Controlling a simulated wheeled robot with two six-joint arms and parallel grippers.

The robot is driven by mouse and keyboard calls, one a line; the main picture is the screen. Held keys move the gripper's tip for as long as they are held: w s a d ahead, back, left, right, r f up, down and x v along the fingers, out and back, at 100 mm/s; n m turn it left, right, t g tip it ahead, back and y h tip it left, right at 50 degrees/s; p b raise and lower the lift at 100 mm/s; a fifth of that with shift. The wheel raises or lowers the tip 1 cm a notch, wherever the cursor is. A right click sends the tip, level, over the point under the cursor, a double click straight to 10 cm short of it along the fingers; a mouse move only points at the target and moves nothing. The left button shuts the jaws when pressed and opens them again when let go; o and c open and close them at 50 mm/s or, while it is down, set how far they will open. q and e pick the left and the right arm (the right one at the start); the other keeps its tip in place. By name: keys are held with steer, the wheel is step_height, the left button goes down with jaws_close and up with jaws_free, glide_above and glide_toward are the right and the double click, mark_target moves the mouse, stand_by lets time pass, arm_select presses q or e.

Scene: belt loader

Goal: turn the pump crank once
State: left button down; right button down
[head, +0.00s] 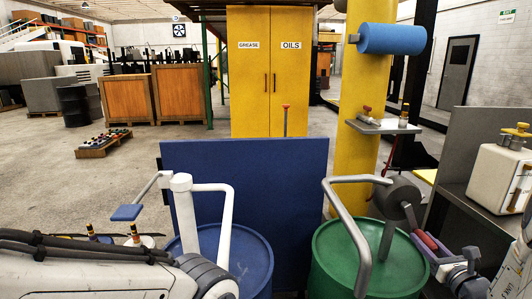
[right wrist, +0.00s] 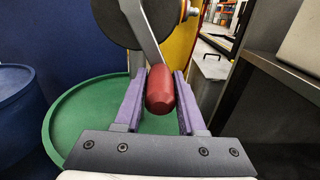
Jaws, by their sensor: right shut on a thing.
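The green drum (head: 330,255) stands at the lower right with a grey pump on it. The pump has a bent grey spout pipe (head: 345,215) and a dark round crank housing (head: 398,197). A grey crank arm (right wrist: 143,35) runs from the housing to a red handle (right wrist: 160,90). My right gripper (head: 432,246) has its purple fingers on either side of the red handle and is shut on it. The handle also shows in the head view (head: 426,240), partly covered by the fingers. My left arm is at the lower left; its gripper is out of view.
A blue drum (head: 255,255) with a white pump (head: 183,210) stands to the left, its blue-ended lever pointing left. A blue panel (head: 270,175) stands behind the drums. A yellow column (head: 365,90) with a small shelf (head: 382,126) rises behind. A grey cabinet (head: 480,145) bounds the right.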

stand_by(0.3)
steer(key=shift+a+f+b, duration=0.45)
steer(key=shift+a+b, duration=0.05)
steer(key=shift+a, duration=0.25)
steer(key=a, duration=0.1)
steer(key=a+b, duration=0.1)
steer(key=a, duration=0.2)
steer(key=shift+s+a+f, duration=0.25)
steer(key=shift+f, duration=0.05)
jaws_free()
steer(key=shift+d, duration=0.1)
